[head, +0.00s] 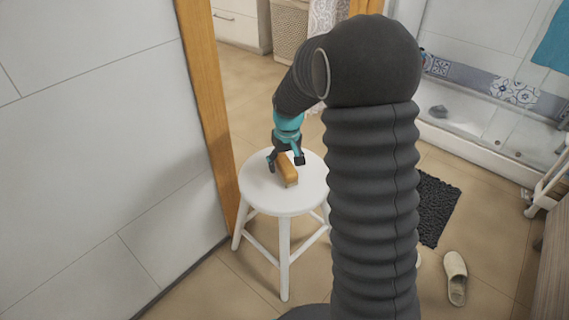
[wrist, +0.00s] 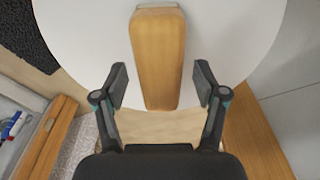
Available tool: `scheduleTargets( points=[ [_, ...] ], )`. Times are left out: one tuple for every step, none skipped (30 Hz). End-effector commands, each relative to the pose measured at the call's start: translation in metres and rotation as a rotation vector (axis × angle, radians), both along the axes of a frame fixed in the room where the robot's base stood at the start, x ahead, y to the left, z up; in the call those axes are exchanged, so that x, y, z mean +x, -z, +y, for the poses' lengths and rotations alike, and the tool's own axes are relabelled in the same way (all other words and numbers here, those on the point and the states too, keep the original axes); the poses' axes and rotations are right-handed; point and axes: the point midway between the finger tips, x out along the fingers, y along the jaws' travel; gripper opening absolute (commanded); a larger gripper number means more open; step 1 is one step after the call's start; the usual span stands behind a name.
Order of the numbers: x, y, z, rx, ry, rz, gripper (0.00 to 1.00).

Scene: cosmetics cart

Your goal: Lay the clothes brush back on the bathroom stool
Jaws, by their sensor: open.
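The clothes brush (head: 288,172), with a light wooden back, lies on the round white seat of the bathroom stool (head: 263,195). In the wrist view, the brush (wrist: 158,60) lies lengthwise on the white seat (wrist: 90,40), and its near end reaches the seat's edge. My gripper (head: 286,159) is at the stool top, close over the brush. In the wrist view, my gripper (wrist: 160,88) is open, with one finger on each side of the brush and a visible gap on both sides. The brush's underside is hidden.
A tiled wall and a wooden door frame (head: 205,90) stand close to the stool's left. A dark mat (head: 437,208) and a slipper (head: 456,278) lie on the floor to the right. A shower tray (head: 470,150) is at the back right.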

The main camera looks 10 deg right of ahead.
Motion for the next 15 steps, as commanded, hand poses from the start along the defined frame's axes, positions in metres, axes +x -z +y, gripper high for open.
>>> scheduleTargets(
  points=[
    [0.000,-0.008,0.000,0.000,0.000,-0.004,0.71],
    [0.000,-0.013,0.000,0.000,0.000,-0.005,0.71],
    [-0.001,-0.020,-0.001,0.000,0.000,-0.005,0.71],
    [-0.002,-0.026,-0.001,0.000,0.000,-0.006,0.71],
    [-0.003,-0.032,-0.001,0.000,0.000,-0.006,0.71],
    [-0.004,-0.040,-0.001,0.000,0.000,-0.005,0.71],
    [-0.004,-0.047,-0.001,0.000,0.000,-0.006,0.71],
    [-0.005,-0.053,-0.001,0.000,0.000,-0.005,0.71],
    [-0.006,-0.061,-0.001,0.000,0.000,-0.006,0.71],
    [-0.007,-0.067,-0.001,0.000,0.000,-0.005,0.71],
    [-0.007,-0.073,-0.001,0.000,0.000,-0.006,0.71],
    [-0.009,-0.079,-0.002,0.000,0.000,-0.004,0.71],
    [-0.010,-0.084,-0.002,0.000,0.000,-0.004,0.71],
    [-0.010,-0.089,-0.002,0.000,0.000,-0.004,0.71],
    [-0.011,-0.094,-0.002,0.000,0.000,-0.004,0.71]
  ],
)
